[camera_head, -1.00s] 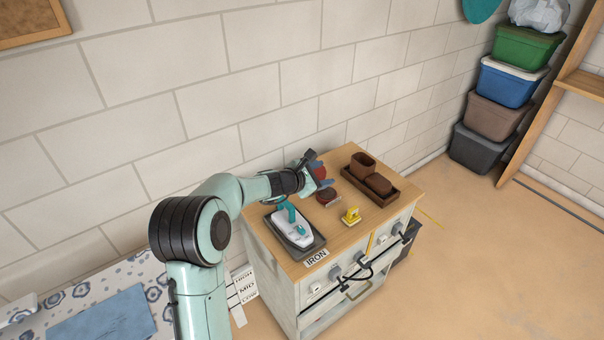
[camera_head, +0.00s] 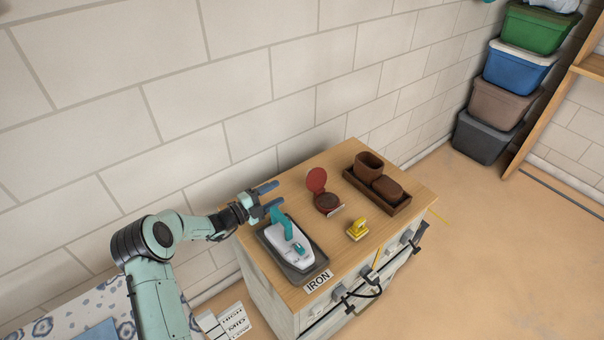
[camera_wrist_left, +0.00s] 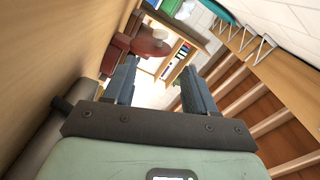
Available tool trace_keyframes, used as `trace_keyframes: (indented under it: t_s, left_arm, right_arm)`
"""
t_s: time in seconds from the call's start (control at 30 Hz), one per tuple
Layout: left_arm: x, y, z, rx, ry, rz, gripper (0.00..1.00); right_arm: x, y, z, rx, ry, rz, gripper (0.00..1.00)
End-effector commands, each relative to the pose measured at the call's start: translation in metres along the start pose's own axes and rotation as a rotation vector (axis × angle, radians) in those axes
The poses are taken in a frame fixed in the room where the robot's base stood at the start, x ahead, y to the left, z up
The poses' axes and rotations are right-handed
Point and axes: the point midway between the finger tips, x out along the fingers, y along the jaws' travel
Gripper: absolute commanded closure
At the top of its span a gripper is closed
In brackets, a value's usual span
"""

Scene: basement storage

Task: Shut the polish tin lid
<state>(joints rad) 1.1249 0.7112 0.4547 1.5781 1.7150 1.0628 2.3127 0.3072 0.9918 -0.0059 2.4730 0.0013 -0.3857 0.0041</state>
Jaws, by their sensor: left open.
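The polish tin (camera_head: 328,203) stands on the wooden cabinet top, a dark round tin with a small light part at its front. Its red lid (camera_head: 316,180) stands raised, tilted up and open at the tin's back left side. My left gripper (camera_head: 271,197) is open and empty, left of the lid and apart from it, above the cabinet's back left area near the iron. In the left wrist view, the open fingers (camera_wrist_left: 158,90) show, with a reddish round thing, probably the lid (camera_wrist_left: 150,47), beyond them. My right gripper is not in view.
A white and teal iron (camera_head: 289,241) rests on a dark tray in front of my gripper. A yellow object (camera_head: 358,229) sits right of the iron. A brown tray (camera_head: 401,208) holds brown containers at the right. The wall runs close behind the cabinet (camera_head: 345,150).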

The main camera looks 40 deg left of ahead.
Motion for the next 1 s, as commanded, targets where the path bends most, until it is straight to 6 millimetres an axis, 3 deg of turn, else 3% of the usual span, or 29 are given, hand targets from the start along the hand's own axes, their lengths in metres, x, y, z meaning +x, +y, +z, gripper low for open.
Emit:
trace_keyframes:
  t_s: [0.17,0.6,0.8,1.0]
  left_arm:
    - [0.022,0.0,-0.002,-0.011,0.005,-0.004,0.44]
    - [0.11,0.0,-0.002,-0.007,0.002,-0.002,0.44]
    - [0.129,0.0,-0.001,-0.007,0.001,-0.001,0.44]
    - [0.132,0.0,0.0,-0.006,0.0,-0.001,0.44]
  right_arm:
    - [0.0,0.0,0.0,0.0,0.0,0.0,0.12]
    - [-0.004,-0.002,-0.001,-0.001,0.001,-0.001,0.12]
    - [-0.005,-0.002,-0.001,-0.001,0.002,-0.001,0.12]
    - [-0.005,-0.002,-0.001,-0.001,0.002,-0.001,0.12]
